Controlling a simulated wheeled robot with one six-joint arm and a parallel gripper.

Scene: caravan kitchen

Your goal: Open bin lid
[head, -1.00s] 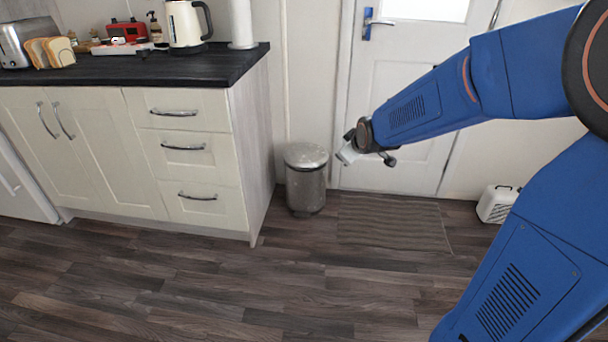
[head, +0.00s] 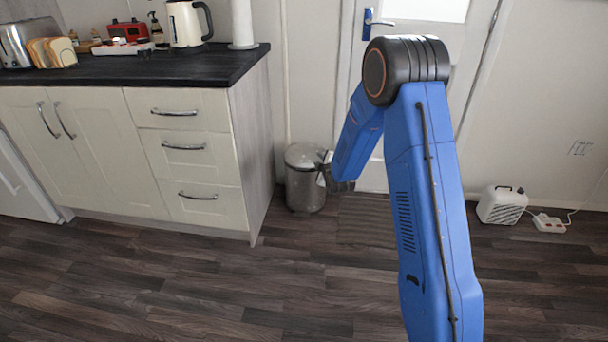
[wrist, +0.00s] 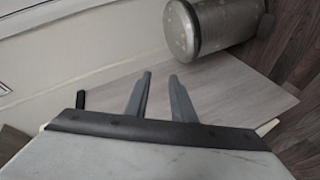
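The bin (head: 303,185) is a small grey metal cylinder standing upright on the floor between the cabinet end and the door. Its round lid (head: 304,156) looks shut. In the wrist view the bin (wrist: 213,22) lies sideways at the top right, with its lid end (wrist: 181,29) facing left. My gripper (wrist: 160,74) shows two grey fingers apart with nothing between them. The fingertips are short of the bin in that picture. In the head view my gripper is a small pale shape beside the bin's right side, mostly hidden by my blue arm; contact cannot be told.
The cabinet (head: 190,150) with a dark worktop (head: 150,67) stands left of the bin. A mat (head: 365,220) lies before the white door (head: 448,60). A white heater (head: 502,205) and a socket strip (head: 548,223) sit at right. The front floor is clear.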

